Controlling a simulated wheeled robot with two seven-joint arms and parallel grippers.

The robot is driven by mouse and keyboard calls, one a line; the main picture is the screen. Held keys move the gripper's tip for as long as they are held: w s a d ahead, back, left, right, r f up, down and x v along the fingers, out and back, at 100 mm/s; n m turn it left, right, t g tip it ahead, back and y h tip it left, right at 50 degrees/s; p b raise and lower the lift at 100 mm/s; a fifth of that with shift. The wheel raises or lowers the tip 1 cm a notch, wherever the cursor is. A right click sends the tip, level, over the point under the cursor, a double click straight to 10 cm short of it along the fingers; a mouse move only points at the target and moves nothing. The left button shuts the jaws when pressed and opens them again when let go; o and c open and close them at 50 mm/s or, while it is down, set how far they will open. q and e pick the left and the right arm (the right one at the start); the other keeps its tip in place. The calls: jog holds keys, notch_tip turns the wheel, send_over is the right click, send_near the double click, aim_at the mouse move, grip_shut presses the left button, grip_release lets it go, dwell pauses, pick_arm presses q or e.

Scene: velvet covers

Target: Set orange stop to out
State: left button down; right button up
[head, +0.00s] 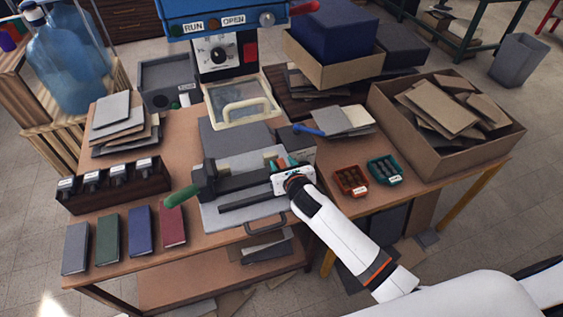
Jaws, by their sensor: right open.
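The machine (232,186) with grey rails and a flat plate stands at the middle of the table. A small orange piece (270,164), likely the orange stop, shows at the right of its rails. A teal piece (283,163) is close beside it. My right gripper (282,166) is open and reaches down over these pieces. Its white body hides part of them, so I cannot tell whether the fingers touch the orange piece or how far out it stands. My left gripper is not in view.
A green handle (181,197) sticks out left of the machine, and a blue handle (309,130) lies behind my gripper. A red-brown tray (351,182) and a teal tray (385,170) stand to the right. A large cardboard box (450,150) fills the right rear. Several covers lie front left.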

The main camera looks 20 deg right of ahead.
jog(key=shift+w+f, duration=0.25)
jog(key=shift+w, duration=0.35)
grip_shut()
jog(key=d+p, duration=0.1)
jog(key=d, duration=0.2)
jog(key=shift+d+r+p, duration=0.1)
jog(key=shift+r+p, duration=0.05)
jog(key=shift+p, duration=0.15)
jog(key=shift+d, duration=0.2)
jog(key=shift+c, duration=2.3)
grip_release()
jog(key=o, duration=0.5)
jog(key=shift+d, duration=0.1)
jog(key=shift+c, duration=0.2)
